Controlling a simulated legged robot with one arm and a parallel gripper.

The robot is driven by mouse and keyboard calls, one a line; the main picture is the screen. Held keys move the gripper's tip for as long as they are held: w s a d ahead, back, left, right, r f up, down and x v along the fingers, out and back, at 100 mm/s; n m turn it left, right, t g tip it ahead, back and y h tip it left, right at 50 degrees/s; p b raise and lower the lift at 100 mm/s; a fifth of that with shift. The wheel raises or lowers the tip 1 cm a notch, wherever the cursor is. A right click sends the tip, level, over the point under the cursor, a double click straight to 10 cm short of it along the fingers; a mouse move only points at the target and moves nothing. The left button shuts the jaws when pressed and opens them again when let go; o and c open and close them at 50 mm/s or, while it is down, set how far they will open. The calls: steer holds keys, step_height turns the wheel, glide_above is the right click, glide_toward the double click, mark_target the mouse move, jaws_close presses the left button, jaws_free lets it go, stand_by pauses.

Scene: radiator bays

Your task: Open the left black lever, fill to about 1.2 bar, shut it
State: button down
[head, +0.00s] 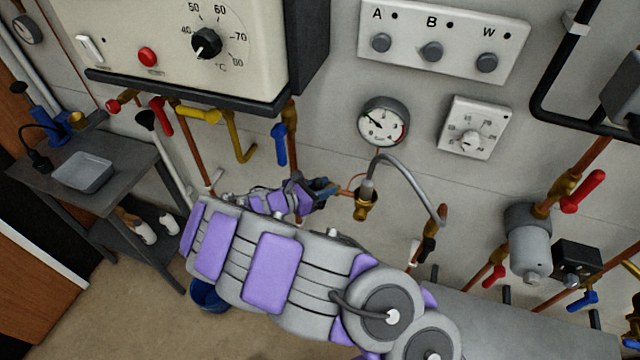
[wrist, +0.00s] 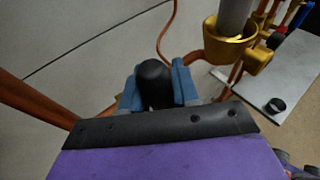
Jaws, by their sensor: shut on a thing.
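The round pressure gauge (head: 383,122) hangs on the wall. Its needle points up and left, but its numbers are too small to read. Below it, a grey filling hose (head: 405,172) arches from a left brass valve (head: 364,206) to a right valve with a black lever (head: 427,248). My gripper (head: 328,190) is just left of the left valve. In the wrist view, my blue jaws (wrist: 156,88) are shut on the left black lever (wrist: 153,75), whose end shows between them. The brass fitting (wrist: 230,45) is to its right. The lever's full angle is hidden.
The boiler (head: 180,45) is at upper left, with red, yellow and blue (head: 279,145) valve handles beneath. A grey bench (head: 90,165) holds a tray at left. More pipes and a red lever (head: 584,191) are at right. A blue bucket (head: 207,294) stands on the floor.

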steer(key=shift+d, duration=0.1)
stand_by(0.5)
steer(key=c, duration=0.9)
jaws_free()
steer(key=shift+f, duration=0.1)
steer(key=p+v, duration=0.2)
steer(key=v, duration=1.5)
steer(key=shift+s+r+p, duration=0.15)
steer(key=shift+r+p, duration=0.1)
steer(key=shift+p, duration=0.1)
